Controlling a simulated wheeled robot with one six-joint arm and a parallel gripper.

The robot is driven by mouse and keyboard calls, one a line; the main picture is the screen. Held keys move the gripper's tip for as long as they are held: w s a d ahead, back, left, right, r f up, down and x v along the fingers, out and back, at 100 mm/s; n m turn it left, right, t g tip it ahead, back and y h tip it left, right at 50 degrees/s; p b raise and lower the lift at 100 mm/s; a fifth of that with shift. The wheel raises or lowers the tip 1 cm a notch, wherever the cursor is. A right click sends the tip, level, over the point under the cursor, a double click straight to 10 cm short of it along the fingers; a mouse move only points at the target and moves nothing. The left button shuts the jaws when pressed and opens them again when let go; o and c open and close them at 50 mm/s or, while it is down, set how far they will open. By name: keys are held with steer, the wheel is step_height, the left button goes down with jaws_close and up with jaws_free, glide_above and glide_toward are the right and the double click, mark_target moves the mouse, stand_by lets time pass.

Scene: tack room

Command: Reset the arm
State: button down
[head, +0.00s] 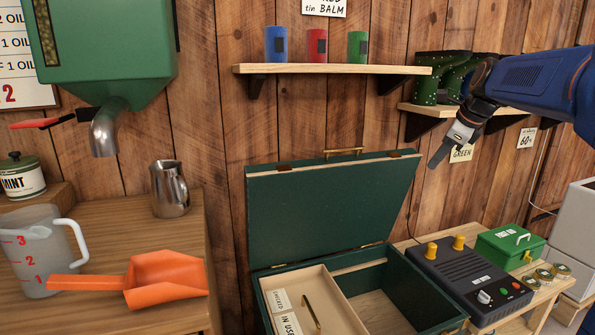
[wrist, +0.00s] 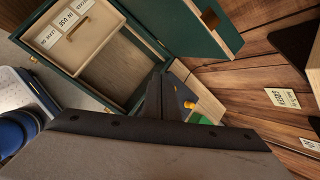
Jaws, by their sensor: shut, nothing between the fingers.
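My arm (head: 540,75) reaches in from the right edge in the head view, in front of the boots. My gripper (head: 437,160) hangs at its end, pointing down and to the left, shut and empty. It is in the air right of the raised lid of the green chest (head: 330,205) and above the dark control box. In the wrist view the shut fingers (wrist: 160,92) show at the middle, with the open chest (wrist: 95,98) beyond them. The fingers partly hide the bench behind.
A shelf (head: 330,69) holds blue, red and green tins. Dotted green boots (head: 432,80) stand on a lower shelf behind my arm. The control box (head: 470,280) has yellow knobs; a small green box (head: 508,247) is beside it. An orange scoop (head: 165,275) and jug (head: 40,250) are left.

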steer(key=s+a+f+n, duration=0.3)
steer(key=s+f+n, duration=0.4)
steer(key=s, duration=0.5)
steer(key=s+a+f+n+g+h, duration=0.1)
steer(key=s+a+f+n, duration=0.3)
steer(key=s+f+n, duration=0.4)
steer(key=s+a+f+n, duration=0.3)
steer(key=s+f+n, duration=0.5)
steer(key=s, duration=0.9)
steer(key=shift+s+a+f+n+h, duration=0.2)
steer(key=shift+s+a+n+h, duration=0.15)
steer(key=shift+n, duration=0.85)
